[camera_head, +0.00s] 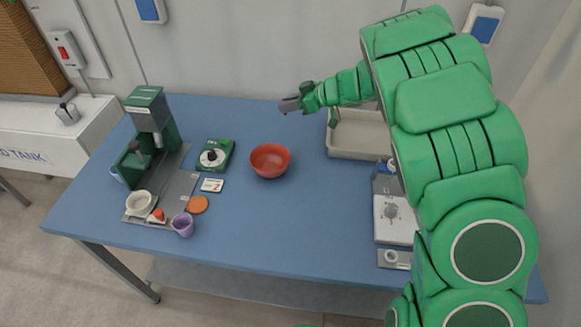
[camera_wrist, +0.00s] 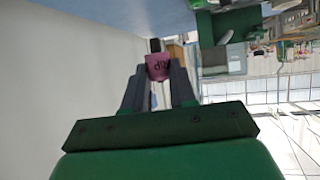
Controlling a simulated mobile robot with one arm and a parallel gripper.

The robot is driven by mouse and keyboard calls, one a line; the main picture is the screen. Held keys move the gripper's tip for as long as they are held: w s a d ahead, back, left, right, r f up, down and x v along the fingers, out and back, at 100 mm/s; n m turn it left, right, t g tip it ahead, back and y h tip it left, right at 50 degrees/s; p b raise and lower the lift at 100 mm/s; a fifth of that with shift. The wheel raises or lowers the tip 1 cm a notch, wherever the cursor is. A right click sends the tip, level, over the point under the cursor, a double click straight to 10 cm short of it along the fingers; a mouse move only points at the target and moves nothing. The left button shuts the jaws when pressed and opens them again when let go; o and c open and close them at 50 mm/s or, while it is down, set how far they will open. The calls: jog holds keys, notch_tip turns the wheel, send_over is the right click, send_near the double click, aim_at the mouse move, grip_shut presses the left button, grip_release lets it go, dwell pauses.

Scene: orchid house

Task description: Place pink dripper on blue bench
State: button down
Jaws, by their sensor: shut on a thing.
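The pink dripper (camera_wrist: 158,67), with dark lettering on it, is between my fingertips in the wrist view. My gripper (camera_wrist: 158,75) is shut on it. In the head view my gripper (camera_head: 289,104) points left over the back part of the blue bench (camera_head: 310,215), behind the red bowl. The dripper is barely visible there. The bench also shows as a blue surface along the top of the wrist view (camera_wrist: 110,12). How high the gripper is above the bench is hard to tell.
A red bowl (camera_head: 270,161) stands mid-bench. On the left are a green machine (camera_head: 150,112), a green-and-white device (camera_head: 214,155), an orange disc (camera_head: 197,204) and a purple cup (camera_head: 183,224). A beige tray (camera_head: 345,148) and a white device (camera_head: 392,220) are on the right. The front middle is clear.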

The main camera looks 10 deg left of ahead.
jog(key=shift+a+f, duration=0.15)
jog(key=shift+a, duration=0.75)
jog(key=shift+w+a+f, duration=0.15)
jog(key=shift+w+a, duration=0.05)
jog(key=shift+w, duration=0.05)
jog(key=w+a+f, duration=0.1)
jog(key=w+f, duration=0.1)
jog(key=w, duration=0.1)
jog(key=w+a+f, duration=0.2)
jog(key=w+f, duration=0.1)
jog(key=w, duration=0.1)
jog(key=w+a+f, duration=0.1)
jog(key=w+f, duration=0.2)
jog(key=w, duration=0.1)
jog(key=shift+a, duration=0.15)
jog(key=shift+w+a+f, duration=0.25)
jog(key=shift+w+f, duration=0.4)
jog(key=shift+f, duration=1.65)
jog(key=shift+f, duration=0.15)
jog(key=c, duration=0.9)
grip_release()
